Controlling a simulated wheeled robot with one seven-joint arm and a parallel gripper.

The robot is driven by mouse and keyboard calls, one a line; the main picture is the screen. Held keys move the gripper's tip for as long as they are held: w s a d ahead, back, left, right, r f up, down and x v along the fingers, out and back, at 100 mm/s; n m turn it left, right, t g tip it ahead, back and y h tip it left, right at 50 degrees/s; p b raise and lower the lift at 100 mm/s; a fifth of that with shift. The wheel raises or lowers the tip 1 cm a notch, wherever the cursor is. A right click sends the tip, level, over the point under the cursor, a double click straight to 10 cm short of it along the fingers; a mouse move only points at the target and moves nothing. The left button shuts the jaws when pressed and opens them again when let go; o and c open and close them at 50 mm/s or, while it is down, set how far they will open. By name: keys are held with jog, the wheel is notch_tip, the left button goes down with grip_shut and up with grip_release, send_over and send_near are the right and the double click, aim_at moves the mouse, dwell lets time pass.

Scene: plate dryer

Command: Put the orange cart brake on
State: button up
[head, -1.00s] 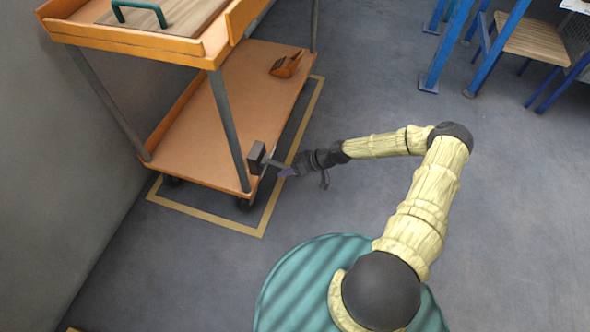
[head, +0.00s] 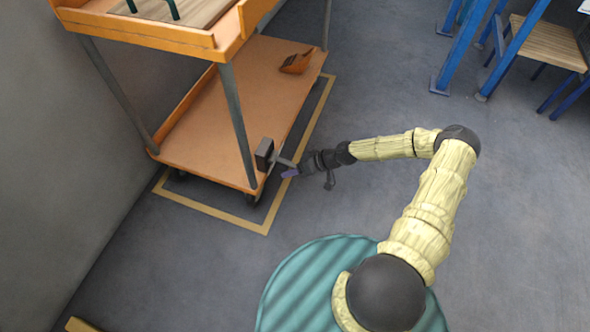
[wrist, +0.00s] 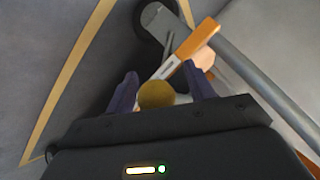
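The orange cart (head: 225,120) stands at the left in the head view, with wheels low beneath its lower deck. A dark box (head: 264,153) with a grey lever (head: 284,161) sits at its near right corner and looks like the brake. My gripper (head: 290,173) is at the lever's outer end. In the wrist view, my gripper's two dark fingers (wrist: 160,88) are spread apart. A round yellowish knob (wrist: 156,95) lies between them, with a clear gap to the right finger. A wheel (wrist: 157,20) shows beyond. Contact with the knob is unclear.
A yellow floor outline (head: 235,218) surrounds the cart's base. A grey wall (head: 60,140) is at left. Blue-legged furniture (head: 545,42) is at upper right. The floor to the right is open.

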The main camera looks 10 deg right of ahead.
jog(key=shift+d, duration=0.15)
jog(key=p+v, duration=0.6)
jog(key=v, duration=1.1)
jog(key=shift+p, duration=0.4)
jog(key=shift+d+r, duration=0.1)
